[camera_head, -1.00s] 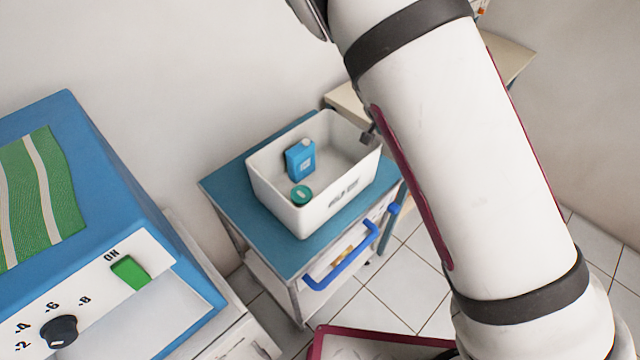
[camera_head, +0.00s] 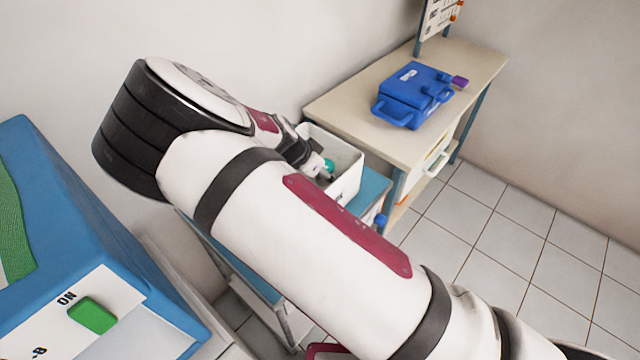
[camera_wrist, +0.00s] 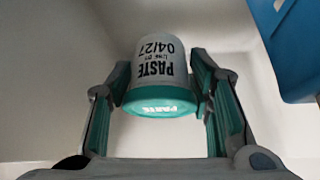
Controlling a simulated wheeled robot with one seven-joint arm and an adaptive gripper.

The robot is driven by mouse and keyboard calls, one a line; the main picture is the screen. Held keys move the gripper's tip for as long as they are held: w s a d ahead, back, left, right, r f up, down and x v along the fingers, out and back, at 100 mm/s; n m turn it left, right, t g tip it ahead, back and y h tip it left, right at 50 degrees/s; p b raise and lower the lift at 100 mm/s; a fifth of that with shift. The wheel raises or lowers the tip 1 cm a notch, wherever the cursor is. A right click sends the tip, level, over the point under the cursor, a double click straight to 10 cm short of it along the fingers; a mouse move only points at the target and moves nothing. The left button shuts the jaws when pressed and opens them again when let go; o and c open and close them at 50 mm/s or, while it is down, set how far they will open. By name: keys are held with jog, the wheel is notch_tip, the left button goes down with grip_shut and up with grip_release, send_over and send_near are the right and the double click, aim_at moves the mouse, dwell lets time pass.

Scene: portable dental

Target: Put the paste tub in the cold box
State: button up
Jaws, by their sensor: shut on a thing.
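The paste tub (camera_wrist: 163,58), pale with a teal lid and dark "PASTE 04/27" lettering, is between the two fingers of my gripper (camera_wrist: 160,72) in the wrist view. The fingers are shut on its sides, with the lid towards my wrist. In the head view my gripper (camera_head: 322,172) reaches into the white bin (camera_head: 346,185), and the tub's teal lid (camera_head: 330,165) shows at its tip. A large blue box (camera_head: 85,215) with a green switch marked ON stands at the left; it appears to be the cold box.
The bin stands on a blue-topped trolley (camera_head: 372,187). A blue container (camera_wrist: 295,50) is close right of the tub in the wrist view. A bench (camera_head: 345,100) behind holds a blue case (camera_head: 408,98). Tiled floor at right is clear.

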jog(key=shift+f, duration=2.1)
jog(key=shift+f, duration=0.15)
jog(key=o, duration=0.9)
jog(key=v, duration=1.2)
jog(key=shift+w, duration=0.1)
jog(key=shift+r, duration=0.25)
